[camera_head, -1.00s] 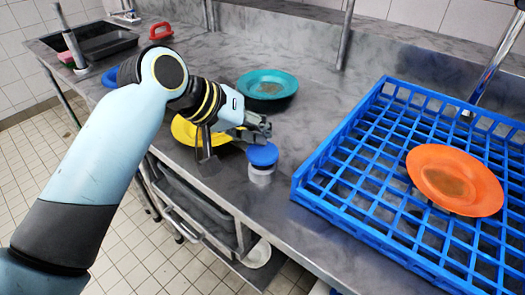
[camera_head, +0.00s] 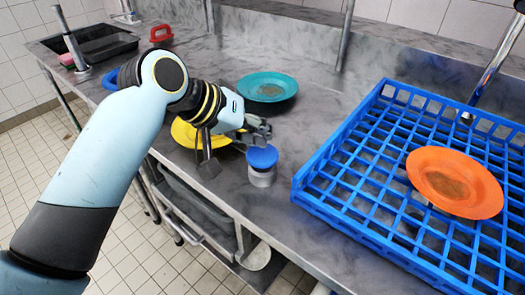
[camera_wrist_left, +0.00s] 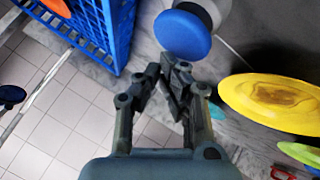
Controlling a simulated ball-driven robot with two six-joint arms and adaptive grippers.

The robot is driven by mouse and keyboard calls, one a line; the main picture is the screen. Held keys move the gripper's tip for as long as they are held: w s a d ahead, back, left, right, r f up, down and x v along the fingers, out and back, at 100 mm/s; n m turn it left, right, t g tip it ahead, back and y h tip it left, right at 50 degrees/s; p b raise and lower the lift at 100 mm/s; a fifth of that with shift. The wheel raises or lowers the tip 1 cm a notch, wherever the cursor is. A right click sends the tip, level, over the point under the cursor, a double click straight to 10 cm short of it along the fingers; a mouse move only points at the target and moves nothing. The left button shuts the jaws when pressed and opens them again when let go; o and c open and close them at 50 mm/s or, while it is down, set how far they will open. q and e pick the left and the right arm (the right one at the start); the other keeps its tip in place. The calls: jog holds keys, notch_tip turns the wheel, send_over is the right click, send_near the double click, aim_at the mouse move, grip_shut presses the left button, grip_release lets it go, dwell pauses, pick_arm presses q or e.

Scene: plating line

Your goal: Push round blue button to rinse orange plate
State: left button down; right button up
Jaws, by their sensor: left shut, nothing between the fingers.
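The round blue button (camera_head: 262,156) sits on a short white and grey base at the counter's front edge. In the left wrist view the button (camera_wrist_left: 182,35) is just beyond my fingertips. My left gripper (camera_head: 262,132) is shut and empty, a little behind and above the button; it also shows in the left wrist view (camera_wrist_left: 172,78). I cannot tell whether it touches the button. The orange plate (camera_head: 455,181) with a brown stain lies in the blue rack (camera_head: 345,208) on the right. My right gripper is not in view.
A yellow plate (camera_head: 188,134) lies partly behind my left gripper, and a teal plate (camera_head: 267,86) lies farther back. A sink (camera_head: 103,46) and a red object (camera_head: 161,33) are at the far left. Bare counter (camera_head: 310,125) lies between button and rack.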

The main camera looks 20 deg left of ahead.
pick_arm(q)
jog(key=shift+f, duration=0.25)
jog(key=shift+f, duration=0.2)
dwell(0.5)
jog(key=shift+f, duration=0.85)
dwell(0.4)
jog(key=shift+r, duration=0.1)
jog(key=shift+r+p, duration=1.2)
jog(key=shift+p, duration=0.2)
jog(key=shift+r, duration=0.1)
